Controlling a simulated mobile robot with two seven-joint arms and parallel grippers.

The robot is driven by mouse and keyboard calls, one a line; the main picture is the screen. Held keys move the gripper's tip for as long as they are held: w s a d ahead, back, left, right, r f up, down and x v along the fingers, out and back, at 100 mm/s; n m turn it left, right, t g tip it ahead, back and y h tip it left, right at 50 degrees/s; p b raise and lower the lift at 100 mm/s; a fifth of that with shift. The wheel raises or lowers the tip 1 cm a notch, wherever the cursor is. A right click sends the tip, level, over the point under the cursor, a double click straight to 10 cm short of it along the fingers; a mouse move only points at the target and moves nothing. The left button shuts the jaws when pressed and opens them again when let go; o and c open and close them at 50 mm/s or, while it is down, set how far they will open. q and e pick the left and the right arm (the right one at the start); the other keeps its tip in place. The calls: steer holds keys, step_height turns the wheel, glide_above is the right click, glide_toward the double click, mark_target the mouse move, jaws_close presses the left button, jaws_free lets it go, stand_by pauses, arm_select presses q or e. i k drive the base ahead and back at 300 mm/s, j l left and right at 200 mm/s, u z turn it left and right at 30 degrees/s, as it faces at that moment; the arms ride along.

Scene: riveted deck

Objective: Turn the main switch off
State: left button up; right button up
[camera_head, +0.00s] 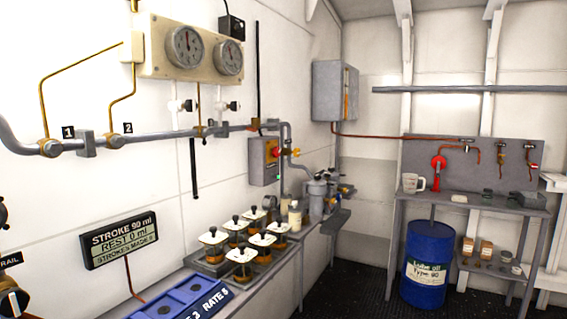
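A grey switch box (258,172) is fixed to the left wall, near its far end. Its front has a yellow plate with a red part (272,150), which looks like a rotary switch handle. A small green light shows low on the box. The box is small in view and seen at a steep angle, so the handle's exact position cannot be told. It looks most like the main switch, though no label on it is readable. Neither of my grippers is in view.
A grey pipe (180,134) with valves and two gauges (185,47) runs along the left wall. Below is a bench with several white-topped jars (242,256). A blue drum (425,264) stands by a grey table (470,202). Dark floor between bench and drum is clear.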

mark_target(275, 151)
steer(key=i+l+u, duration=0.1)
steer(key=i+l, duration=0.2)
steer(key=i+l+u, duration=0.1)
steer(key=i+l, duration=0.25)
steer(key=i+l+u, duration=0.1)
steer(key=i+l, duration=0.25)
steer(key=i+l+u, duration=0.15)
steer(key=i+l, duration=0.2)
steer(key=i+l+u, duration=0.1)
steer(key=i+l, duration=0.2)
steer(key=l, duration=0.15)
steer(key=i+l+u, duration=0.1)
steer(key=i+l, duration=0.2)
steer(key=l, duration=0.15)
steer(key=i+l+u, duration=0.1)
steer(key=i+l, duration=0.15)
steer(key=l, duration=0.25)
